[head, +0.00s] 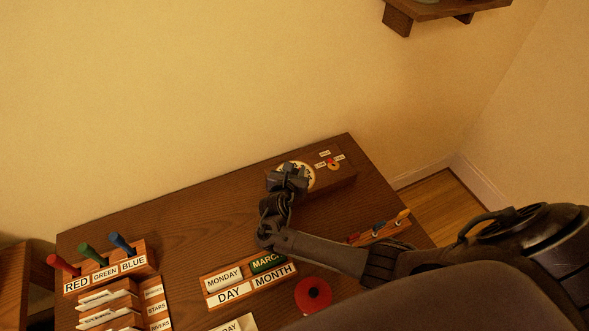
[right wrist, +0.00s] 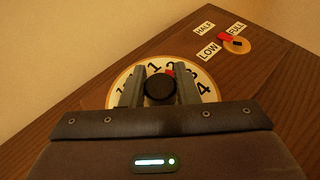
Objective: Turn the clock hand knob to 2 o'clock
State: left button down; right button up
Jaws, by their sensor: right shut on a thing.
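A round cream clock dial (head: 309,173) with dark numerals sits on a wooden box at the back of the desk. In the right wrist view the dial (right wrist: 208,93) shows numerals including 1 and 4. My right gripper (head: 288,180) is over the dial, and its two fingers (right wrist: 160,88) are shut on the round black knob (right wrist: 159,86) at the dial's centre. A red pointer tip (right wrist: 171,73) shows past the knob, to the right of the 1, close to the 2. The gripper hides the lower dial. My left gripper is out of view.
A small knob with a red pointer (right wrist: 237,43) and HALF, FULL and LOW labels sits beside the dial. A day and month block (head: 250,286), a red disc (head: 313,295) and a rack with coloured pegs (head: 110,270) stand on the desk. The desk's back left is clear.

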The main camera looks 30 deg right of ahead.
dwell(0.3)
jog(key=o, duration=1)
jog(key=shift+c, duration=0.2)
jog(key=p+v, duration=0.1)
jog(key=v, duration=0.7)
jog(key=shift+f, duration=0.1)
jog(key=shift+w, duration=0.1)
